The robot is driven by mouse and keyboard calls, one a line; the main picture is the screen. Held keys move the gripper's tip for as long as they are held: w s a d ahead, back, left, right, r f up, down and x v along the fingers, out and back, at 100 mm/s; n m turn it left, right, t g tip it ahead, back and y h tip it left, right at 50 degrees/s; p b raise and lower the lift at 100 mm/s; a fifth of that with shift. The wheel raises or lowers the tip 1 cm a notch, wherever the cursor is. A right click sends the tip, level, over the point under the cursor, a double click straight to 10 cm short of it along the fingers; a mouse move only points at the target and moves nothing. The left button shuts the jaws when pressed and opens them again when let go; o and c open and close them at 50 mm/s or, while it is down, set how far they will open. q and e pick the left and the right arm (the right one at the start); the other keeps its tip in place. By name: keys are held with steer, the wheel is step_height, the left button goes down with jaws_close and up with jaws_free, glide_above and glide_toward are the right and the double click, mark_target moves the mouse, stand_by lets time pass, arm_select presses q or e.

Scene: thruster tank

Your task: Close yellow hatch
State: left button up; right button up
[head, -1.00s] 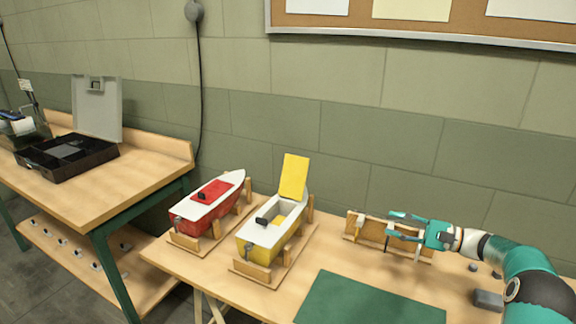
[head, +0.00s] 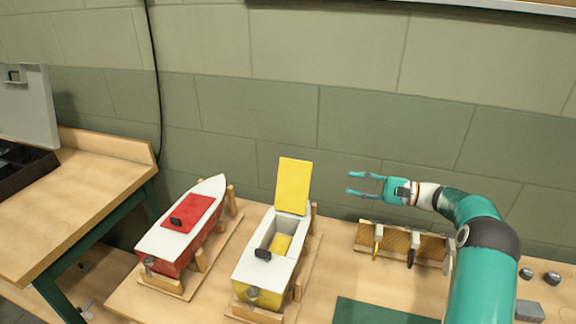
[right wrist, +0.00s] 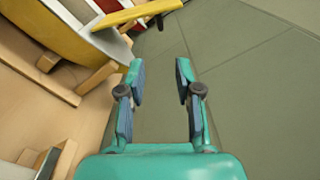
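The yellow hatch (head: 293,186) stands open and upright on the white and yellow boat (head: 272,258), showing its flat yellow face. Below it the boat's opening is uncovered, with something yellow inside. My right gripper (head: 348,183) is open and empty, in the air to the right of the hatch and apart from it. In the right wrist view my two fingers (right wrist: 159,82) are spread with nothing between them. There the hatch (right wrist: 135,14) shows edge-on at the top, above the yellow hull (right wrist: 62,30). My left gripper is not in view.
A red and white boat (head: 183,228) with its red hatch lying flat stands on a wooden cradle to the left. A wooden rack (head: 400,241) with several tools is below my right arm. A green mat (head: 385,312) lies in front.

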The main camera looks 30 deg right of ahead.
mark_target(297, 172)
steer(key=p+x, duration=0.4)
steer(key=x, duration=1.2)
steer(key=shift+w+a, duration=0.2)
steer(key=shift+w, duration=0.05)
jaws_close()
